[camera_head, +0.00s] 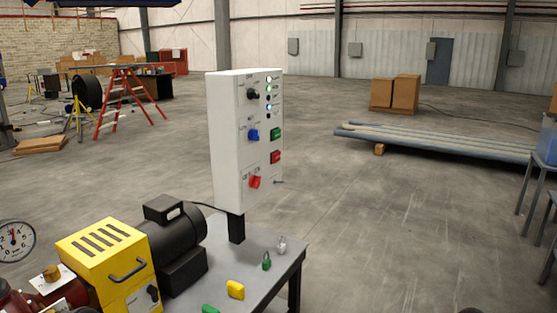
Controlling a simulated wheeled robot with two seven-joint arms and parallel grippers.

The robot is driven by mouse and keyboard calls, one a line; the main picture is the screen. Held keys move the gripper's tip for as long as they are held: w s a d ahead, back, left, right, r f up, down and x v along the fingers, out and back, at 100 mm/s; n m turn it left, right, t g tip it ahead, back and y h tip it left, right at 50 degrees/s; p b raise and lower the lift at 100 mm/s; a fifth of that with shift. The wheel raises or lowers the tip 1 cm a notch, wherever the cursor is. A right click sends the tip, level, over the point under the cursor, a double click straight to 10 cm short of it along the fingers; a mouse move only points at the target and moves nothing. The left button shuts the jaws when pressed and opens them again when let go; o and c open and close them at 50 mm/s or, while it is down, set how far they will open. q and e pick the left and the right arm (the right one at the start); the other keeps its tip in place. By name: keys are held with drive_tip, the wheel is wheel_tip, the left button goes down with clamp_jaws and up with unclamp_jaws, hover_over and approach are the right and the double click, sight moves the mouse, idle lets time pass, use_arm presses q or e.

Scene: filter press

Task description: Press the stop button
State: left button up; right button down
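A white control box (232,140) stands on a dark post at the back of a grey table. On its front, a red rectangular button (275,157) sits just below a green rectangular button (276,134); their labels are too small to read, so I cannot confirm which is the stop button. To the left are a black knob (253,94), a blue knob (253,134) and a red rotary switch (255,182). Several indicator lights run down the upper right, some lit. Neither of my grippers shows in this view.
The grey table (276,279) holds a black motor (174,240), a yellow housing (108,258) and small padlocks, one green (266,261). A pressure gauge (14,240) is at left.

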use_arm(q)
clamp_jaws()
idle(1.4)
